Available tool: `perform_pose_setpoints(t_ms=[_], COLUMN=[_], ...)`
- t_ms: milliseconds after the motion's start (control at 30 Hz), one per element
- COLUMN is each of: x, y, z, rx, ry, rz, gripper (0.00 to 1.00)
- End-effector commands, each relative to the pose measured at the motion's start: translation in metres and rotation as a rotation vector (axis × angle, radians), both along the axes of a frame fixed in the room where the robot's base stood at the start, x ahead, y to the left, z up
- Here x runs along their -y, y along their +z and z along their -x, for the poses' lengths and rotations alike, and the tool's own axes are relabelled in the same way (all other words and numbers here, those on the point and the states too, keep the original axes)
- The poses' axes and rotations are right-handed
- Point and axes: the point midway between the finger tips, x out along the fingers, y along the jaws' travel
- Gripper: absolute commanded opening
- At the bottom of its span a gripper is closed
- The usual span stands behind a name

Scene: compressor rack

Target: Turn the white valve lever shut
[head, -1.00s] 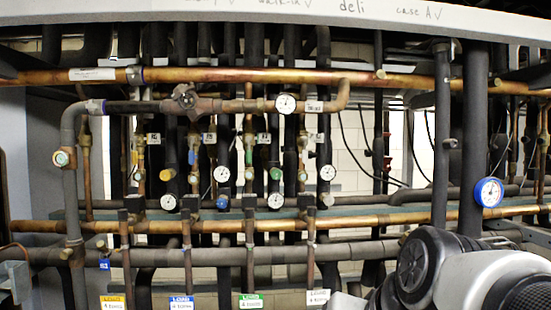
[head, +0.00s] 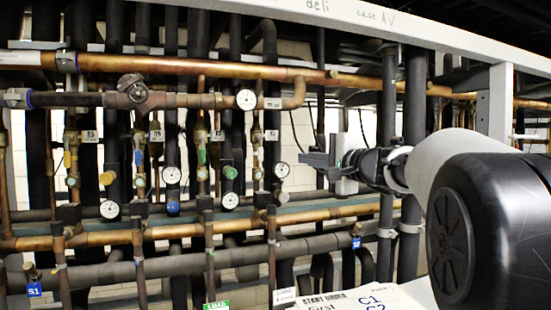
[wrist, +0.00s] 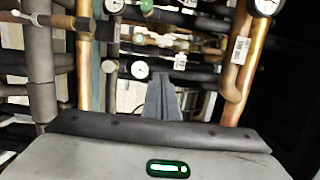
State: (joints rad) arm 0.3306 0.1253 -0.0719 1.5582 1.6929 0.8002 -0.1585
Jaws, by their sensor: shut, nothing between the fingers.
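I cannot pick out a white valve lever for certain in either view. Valves with small yellow (head: 107,178), green (head: 231,172) and blue (head: 173,208) caps sit on the vertical pipes left of centre in the head view. My gripper (head: 308,160) reaches in from the right, to the right of these valves and apart from them. In the wrist view its grey fingers (wrist: 161,98) are together and empty, pointing at the pipes. Whitish fittings (wrist: 180,62) show past the fingertips there, too small to identify.
Several white dial gauges (head: 246,99) stick out from the pipework. A copper pipe (head: 200,68) runs across the top, another (head: 190,232) lower down. Dark vertical pipes (head: 387,120) stand behind my arm. A white beam (head: 380,32) crosses above. A labelled paper (head: 360,300) is at the bottom.

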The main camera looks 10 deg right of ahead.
Motion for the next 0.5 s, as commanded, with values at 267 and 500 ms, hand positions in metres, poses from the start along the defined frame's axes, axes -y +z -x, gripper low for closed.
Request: perform_pose_setpoints(t_ms=[267,500], x=[-0.024,-0.049], y=[0.003,0.003], z=[-0.052,-0.087], rx=[-0.004,-0.001], ry=[0.005,0.005], rz=[0.001,0.002], gripper=[0.0,0.0])
